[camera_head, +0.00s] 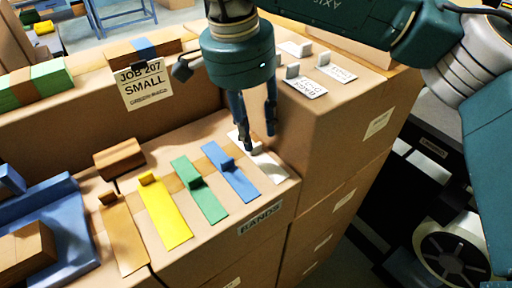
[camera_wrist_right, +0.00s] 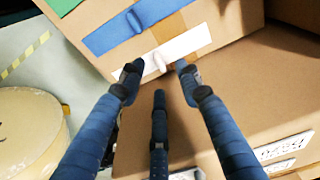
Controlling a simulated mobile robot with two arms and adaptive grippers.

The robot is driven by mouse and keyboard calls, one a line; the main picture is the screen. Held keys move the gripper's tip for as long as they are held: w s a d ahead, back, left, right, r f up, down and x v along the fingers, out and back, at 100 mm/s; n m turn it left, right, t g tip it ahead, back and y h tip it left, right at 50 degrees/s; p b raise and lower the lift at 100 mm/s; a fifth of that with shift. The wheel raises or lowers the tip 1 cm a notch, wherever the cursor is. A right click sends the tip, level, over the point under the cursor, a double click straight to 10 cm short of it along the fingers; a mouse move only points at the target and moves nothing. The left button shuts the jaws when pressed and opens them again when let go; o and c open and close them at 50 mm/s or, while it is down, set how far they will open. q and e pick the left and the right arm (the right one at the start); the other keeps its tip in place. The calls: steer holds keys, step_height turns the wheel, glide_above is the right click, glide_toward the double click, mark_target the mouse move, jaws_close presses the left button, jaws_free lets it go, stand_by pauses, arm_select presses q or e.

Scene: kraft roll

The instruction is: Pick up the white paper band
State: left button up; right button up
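The white paper band (camera_head: 268,167) lies flat at the right end of a row of coloured bands on a cardboard box marked BANDS. In the right wrist view the white band (camera_wrist_right: 190,43) has a small raised white tab near its middle. My right gripper (camera_head: 260,141) points down over the white band and hides part of it in the head view. In the wrist view its fingers (camera_wrist_right: 158,80) are spread, with two tips near either side of the tab and nothing held. Whether they touch the band is unclear. My left gripper is not in view.
Blue (camera_head: 230,172), green (camera_head: 199,190), yellow (camera_head: 165,212) and brown (camera_head: 124,235) bands lie to the left. A taller carton (camera_head: 335,130) with white tags stands close on the right. A JOB 207 SMALL sign (camera_head: 143,86) hangs behind.

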mark_target(258, 153)
steer(key=f+p, duration=0.1)
steer(key=f, duration=0.2)
steer(key=shift+s+d+f+p, duration=0.1)
steer(key=shift+d+f+p, duration=0.15)
steer(key=shift+p, duration=0.15)
steer(key=shift+f, duration=0.45)
steer(key=c, duration=0.9)
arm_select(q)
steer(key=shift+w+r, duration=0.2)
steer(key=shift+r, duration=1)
arm_select(e)
jaws_close()
steer(key=shift+r, duration=0.1)
